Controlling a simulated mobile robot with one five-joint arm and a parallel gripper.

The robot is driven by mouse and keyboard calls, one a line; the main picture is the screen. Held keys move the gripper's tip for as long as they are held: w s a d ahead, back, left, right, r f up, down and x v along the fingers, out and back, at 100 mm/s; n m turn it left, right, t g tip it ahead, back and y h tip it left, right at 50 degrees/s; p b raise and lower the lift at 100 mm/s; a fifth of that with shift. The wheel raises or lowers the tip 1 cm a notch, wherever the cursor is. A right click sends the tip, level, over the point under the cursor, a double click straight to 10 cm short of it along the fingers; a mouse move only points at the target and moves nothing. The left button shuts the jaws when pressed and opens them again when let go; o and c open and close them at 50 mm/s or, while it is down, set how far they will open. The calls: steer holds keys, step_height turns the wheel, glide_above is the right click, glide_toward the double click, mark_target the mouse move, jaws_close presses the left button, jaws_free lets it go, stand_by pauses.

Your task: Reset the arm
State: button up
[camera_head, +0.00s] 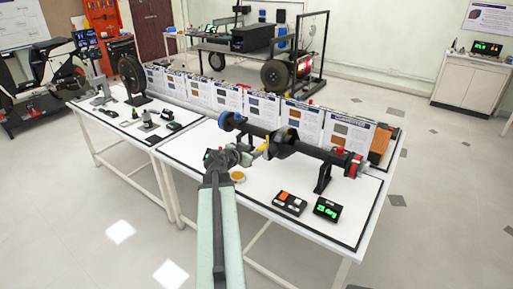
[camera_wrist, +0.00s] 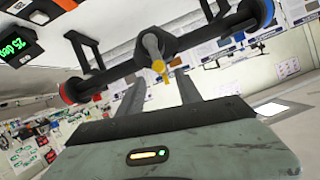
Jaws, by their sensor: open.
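My arm (camera_head: 219,215) reaches up from the bottom of the head view over the front of the near white table (camera_head: 225,215). My gripper (camera_head: 250,154) is at its end, close to a dark axle rig (camera_head: 315,150) on that table. In the wrist view my gripper (camera_wrist: 160,88) has its two dark fingers spread apart with nothing held between them. A yellow lever (camera_wrist: 158,68) on the axle's middle housing shows beyond the fingers; it also shows in the head view (camera_head: 264,147). I cannot tell whether the fingers touch the rig.
A second white table (camera_head: 125,125) with instruments adjoins at left. Open floor (camera_head: 440,190) lies to the right.

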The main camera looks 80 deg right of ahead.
stand_by(0.4)
steer(key=w+a+f+n+t, duration=0.1)
steer(key=w+a+n+t, duration=0.1)
steer(key=w+a, duration=0.75)
steer(key=w+a+f+n+t+y, duration=0.1)
steer(key=w+a+n+t, duration=0.3)
steer(key=w, duration=1)
steer(key=w+a+t, duration=0.1)
steer(key=w+a, duration=0.7)
steer(key=w, duration=0.4)
steer(key=w+a+f+n+y, duration=0.2)
steer(key=w+a+f, duration=0.1)
steer(key=a, duration=0.8)
steer(key=w+a+f+n+t+y, duration=0.1)
steer(key=w+a+f+n+y, duration=0.25)
steer(key=a, duration=0.75)
steer(key=w+a+f+n+y, duration=0.1)
steer(key=w+a+f+n, duration=0.15)
steer(key=a, duration=0.95)
steer(key=s+a+f+n+g+y, duration=0.2)
steer(key=s+a+n, duration=0.2)
steer(key=a, duration=0.4)
steer(key=s+a+f+n+g+y, duration=0.2)
steer(key=s+a+n, duration=0.3)
steer(key=a, duration=0.3)
steer(key=shift+a+y, duration=0.25)
steer(key=shift+y, duration=0.6)
